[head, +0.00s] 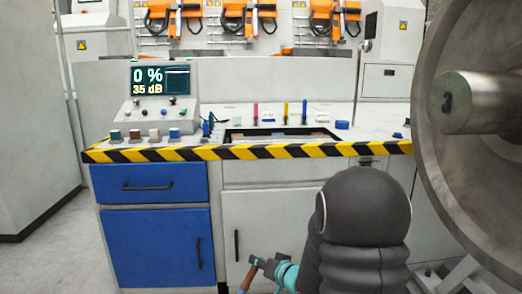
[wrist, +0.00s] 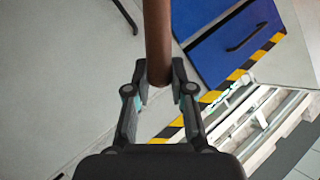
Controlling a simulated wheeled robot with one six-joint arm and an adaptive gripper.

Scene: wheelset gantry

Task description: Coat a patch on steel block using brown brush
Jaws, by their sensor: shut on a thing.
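My gripper (wrist: 159,88) is shut on the brown brush (wrist: 157,38), whose brown shaft stands between the two fingertips and runs out of the top of the wrist view. In the head view my gripper (head: 270,264) is low in front of the bench's cabinet doors, and a short piece of the brown brush (head: 249,277) shows at its left. The brush's far end and bristles cannot be made out. I cannot pick out the steel block in either view.
A bench (head: 290,152) with a yellow-black striped edge stands ahead, with a recessed opening, coloured upright sticks and small coloured blocks on top. A display (head: 160,80) reads 0 % and 35 dB. A large steel wheel (head: 450,180) with its axle fills the right side.

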